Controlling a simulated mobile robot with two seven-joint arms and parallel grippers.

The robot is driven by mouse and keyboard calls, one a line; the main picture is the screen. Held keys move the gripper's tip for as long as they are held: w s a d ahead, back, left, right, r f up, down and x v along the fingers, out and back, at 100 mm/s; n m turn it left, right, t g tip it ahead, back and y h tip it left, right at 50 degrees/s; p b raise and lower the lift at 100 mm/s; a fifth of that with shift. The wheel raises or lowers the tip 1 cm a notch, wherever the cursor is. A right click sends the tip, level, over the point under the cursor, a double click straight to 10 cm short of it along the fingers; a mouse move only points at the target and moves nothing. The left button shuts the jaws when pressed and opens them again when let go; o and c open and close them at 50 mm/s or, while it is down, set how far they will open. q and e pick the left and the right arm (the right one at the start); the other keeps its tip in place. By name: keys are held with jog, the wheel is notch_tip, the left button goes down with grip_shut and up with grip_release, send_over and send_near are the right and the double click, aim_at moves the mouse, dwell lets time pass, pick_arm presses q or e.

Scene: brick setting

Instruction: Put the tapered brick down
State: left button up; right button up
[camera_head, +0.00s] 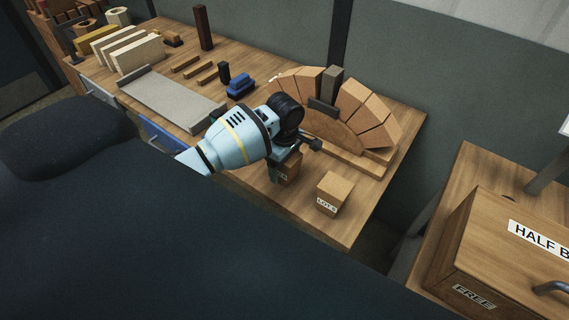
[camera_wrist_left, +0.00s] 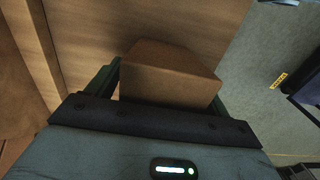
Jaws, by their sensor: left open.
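My left gripper (camera_head: 294,158) is low over the front right of the workbench, its jaws open. A brown brick (camera_head: 291,170) is at the jaws, partly hidden by them in the head view. In the left wrist view the brick (camera_wrist_left: 170,75) sits between the two open fingers, close to the palm, over the wooden bench top. It appears to rest on the bench, though its underside is hidden. A second tan brick (camera_head: 333,192) with a "LOT C" label stands apart to the right. My right gripper is in neither view.
An arch of tapered bricks (camera_head: 372,113) stands on a wooden form behind my gripper, with a dark grey block (camera_head: 330,84) at its top. A grey tray (camera_head: 170,100), a blue tool (camera_head: 240,86) and cream slabs (camera_head: 137,52) are left. A wooden box (camera_head: 500,240) is right.

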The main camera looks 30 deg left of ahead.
pick_arm(q)
notch_tip(320, 180, up, 12)
jog(key=shift+r, duration=0.1)
dwell(0.5)
dwell(0.4)
